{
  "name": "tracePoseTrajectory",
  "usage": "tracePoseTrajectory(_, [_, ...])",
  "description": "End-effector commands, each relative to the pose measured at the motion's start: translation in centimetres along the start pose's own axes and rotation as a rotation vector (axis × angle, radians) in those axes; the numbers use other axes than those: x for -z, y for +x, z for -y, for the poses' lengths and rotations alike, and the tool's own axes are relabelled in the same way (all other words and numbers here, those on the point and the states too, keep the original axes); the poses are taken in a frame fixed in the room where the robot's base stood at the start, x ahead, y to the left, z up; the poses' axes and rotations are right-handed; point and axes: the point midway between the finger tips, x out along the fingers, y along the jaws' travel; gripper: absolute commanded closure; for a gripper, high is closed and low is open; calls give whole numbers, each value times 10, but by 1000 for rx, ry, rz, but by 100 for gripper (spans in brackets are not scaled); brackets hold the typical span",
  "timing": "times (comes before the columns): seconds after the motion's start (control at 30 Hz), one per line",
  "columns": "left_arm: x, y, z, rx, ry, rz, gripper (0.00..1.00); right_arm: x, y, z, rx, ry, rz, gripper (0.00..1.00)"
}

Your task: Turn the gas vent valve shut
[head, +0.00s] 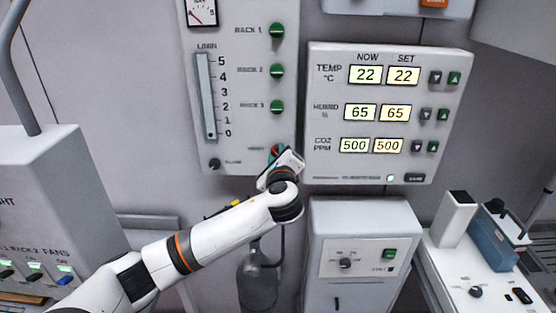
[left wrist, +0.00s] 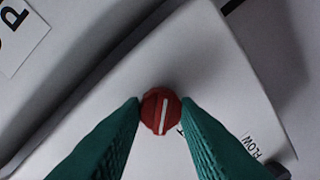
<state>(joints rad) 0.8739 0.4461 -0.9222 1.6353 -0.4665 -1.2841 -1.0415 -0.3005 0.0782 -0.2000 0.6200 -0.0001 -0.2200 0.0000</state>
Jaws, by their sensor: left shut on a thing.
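The vent valve is a round red knob (left wrist: 160,111) with a white line across its face. In the left wrist view it sits between the tips of my left gripper's green fingers (left wrist: 163,116), and its line runs nearly upright, tilted slightly right. My left gripper (head: 277,154) is shut on this knob at the lower right of the grey gas panel (head: 238,135). In the head view the gripper and wrist mostly hide the knob and part of its label. My right gripper is not in view.
Three green rack knobs (head: 277,70) stand above the vent knob. A black flow knob (head: 214,164) is at the panel's lower left. The climate display panel (head: 371,165) is close on the right. A grey cabinet (head: 365,220) stands below it.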

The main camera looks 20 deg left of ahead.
Motion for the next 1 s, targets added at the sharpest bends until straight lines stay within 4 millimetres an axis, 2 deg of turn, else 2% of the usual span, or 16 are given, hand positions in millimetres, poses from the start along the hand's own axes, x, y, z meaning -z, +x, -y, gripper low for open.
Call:
tracePoseTrajectory(0.6, [-2,0,4,16,-572,64,95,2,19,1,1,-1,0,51])
tracePoseTrajectory(1.0, [0,0,3,20,-817,89,95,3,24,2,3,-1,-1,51])
